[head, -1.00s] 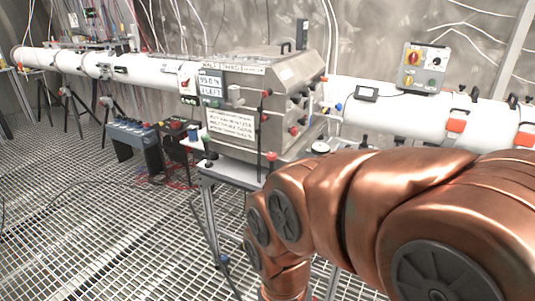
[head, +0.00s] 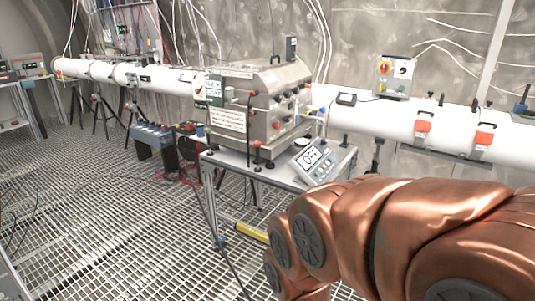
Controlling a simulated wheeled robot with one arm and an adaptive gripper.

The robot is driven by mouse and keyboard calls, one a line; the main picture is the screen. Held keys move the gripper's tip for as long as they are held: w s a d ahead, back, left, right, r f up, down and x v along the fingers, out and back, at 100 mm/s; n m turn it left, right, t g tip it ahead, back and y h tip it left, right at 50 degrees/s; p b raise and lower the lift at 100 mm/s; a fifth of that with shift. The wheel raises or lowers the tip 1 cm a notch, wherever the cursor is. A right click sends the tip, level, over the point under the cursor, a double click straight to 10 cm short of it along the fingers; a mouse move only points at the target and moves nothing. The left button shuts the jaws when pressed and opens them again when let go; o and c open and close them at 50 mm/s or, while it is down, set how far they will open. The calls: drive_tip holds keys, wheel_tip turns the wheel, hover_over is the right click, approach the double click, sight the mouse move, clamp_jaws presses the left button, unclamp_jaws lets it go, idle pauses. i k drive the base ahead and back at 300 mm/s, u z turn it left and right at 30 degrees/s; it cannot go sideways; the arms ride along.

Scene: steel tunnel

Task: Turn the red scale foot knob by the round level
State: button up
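Small red knobs show on the steel box, but I cannot make out a red scale foot knob for certain. My copper arm covers the lower right, in front of the stand's right side.
The steel box (head: 232,120) stands on the stand, with a white pipe (head: 375,120) running both ways along the wall. Grated floor is open at the left. A blue-topped unit (head: 152,135) and cables lie behind.

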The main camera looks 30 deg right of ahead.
sight(256, 145)
drive_tip(key=z, duration=1)
drive_tip(key=i, duration=1.9)
drive_tip(key=u, duration=0.85)
